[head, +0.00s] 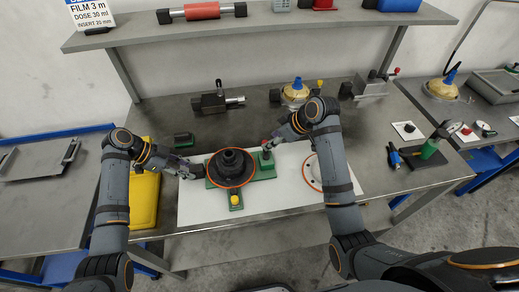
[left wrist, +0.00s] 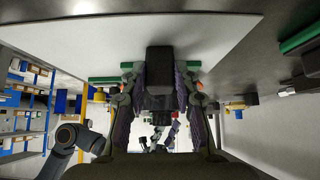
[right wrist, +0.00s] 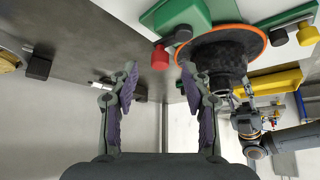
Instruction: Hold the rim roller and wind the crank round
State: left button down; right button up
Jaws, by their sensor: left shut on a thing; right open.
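The black stepped drum (head: 231,163) with an orange rim sits on a green base on the white sheet; it also shows in the right wrist view (right wrist: 222,55). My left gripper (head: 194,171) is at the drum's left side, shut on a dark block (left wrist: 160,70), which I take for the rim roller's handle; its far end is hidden. The crank, with a red knob (right wrist: 160,57) and dark arm, is on the green housing (right wrist: 182,14) right of the drum. My right gripper (right wrist: 160,76) is open, with the knob just beyond its fingertips, apparently not gripped.
A yellow bin (head: 145,198) stands left of the white sheet (head: 262,203). A white disc with an orange ring (head: 313,172) lies right, beneath my right arm. A dark clamp-like tool (head: 213,100) and a tan pot (head: 295,92) stand behind. A shelf (head: 255,28) spans above.

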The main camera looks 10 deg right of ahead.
jog(key=v, duration=0.8)
jog(key=shift+d+r, duration=0.15)
jog(key=shift+r, duration=0.15)
jog(key=shift+s, duration=0.15)
pick_arm(q)
jog(key=c, duration=0.9)
grip_release()
jog(key=shift+c, duration=0.2)
